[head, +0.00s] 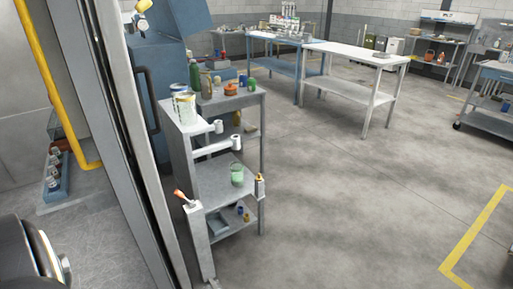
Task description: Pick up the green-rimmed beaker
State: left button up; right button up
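A green beaker-like vessel (237,175) with a green rim stands upright on the middle shelf of a grey shelf unit (208,180), left of the picture's middle. It looks like the green-rimmed beaker, but it is small in view. A pale can-like container (184,106) with some green and yellow on it stands on the unit's top, at the near left corner. Neither of my grippers shows in the head view.
A door edge or post (125,150) rises close on the left, beside the shelf unit. Bottles, including a green one (194,76), crowd the unit's top. A white-topped table (345,52) stands farther back. The concrete floor (345,210) to the right is clear.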

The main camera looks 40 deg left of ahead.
aim_at(236, 168)
jog(key=u, duration=1)
jog(key=i, duration=1.2)
jog(key=u, duration=1.2)
